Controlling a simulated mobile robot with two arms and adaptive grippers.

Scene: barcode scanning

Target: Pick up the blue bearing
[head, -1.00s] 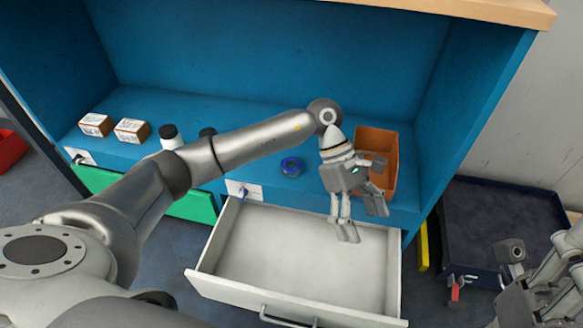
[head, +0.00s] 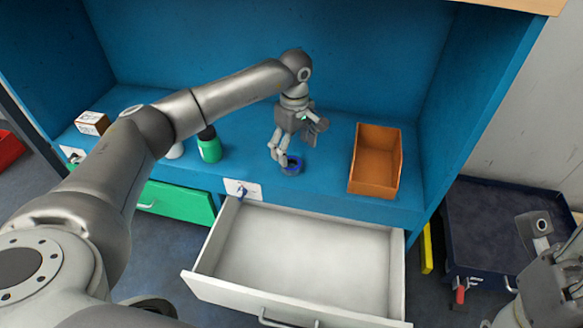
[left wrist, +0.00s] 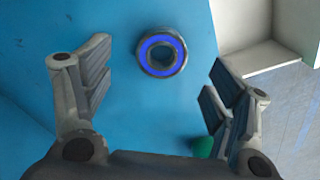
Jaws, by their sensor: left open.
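The blue bearing (head: 292,167) is a ring lying flat on the blue shelf, near its front edge above the open drawer. My left gripper (head: 290,160) is over the shelf right by the bearing and partly covers it in the head view. In the left wrist view the bearing (left wrist: 162,52) shows a bright blue band and a dark centre hole. It lies between the lines of the open left fingers (left wrist: 158,98), a little beyond their tips, with nothing held. My right gripper (head: 550,285) is at the lower right edge, partly cut off; its jaw state is unclear.
An orange open box (head: 376,160) stands on the shelf to the right. A green bottle (head: 209,148) and a small carton (head: 92,123) stand to the left. An open, empty white drawer (head: 300,255) juts out below. A dark cart (head: 500,225) stands at the right.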

